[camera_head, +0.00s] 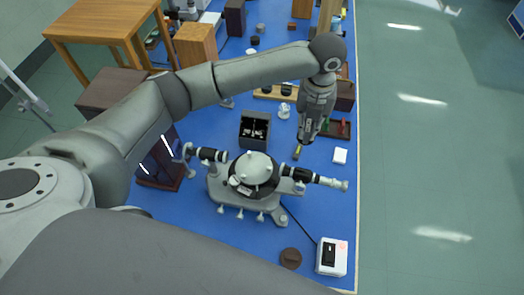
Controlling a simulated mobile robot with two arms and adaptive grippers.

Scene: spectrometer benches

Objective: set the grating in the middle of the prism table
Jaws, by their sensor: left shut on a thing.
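The spectrometer stands on the blue bench top, and its round grey prism table (253,168) is at the centre. Small dark marks show on the disc, too small to make out. My left gripper (301,142) points down to the right of and beyond the prism table, apart from it. It is shut on a small brownish piece (297,153), seemingly the grating, whose lower end shows below the fingertips. The fingers hide the rest of it. My right gripper is not in view.
The spectrometer's tubes (318,178) stick out left and right. A black open box (255,130) stands behind it. A tray (338,129) is behind the gripper.

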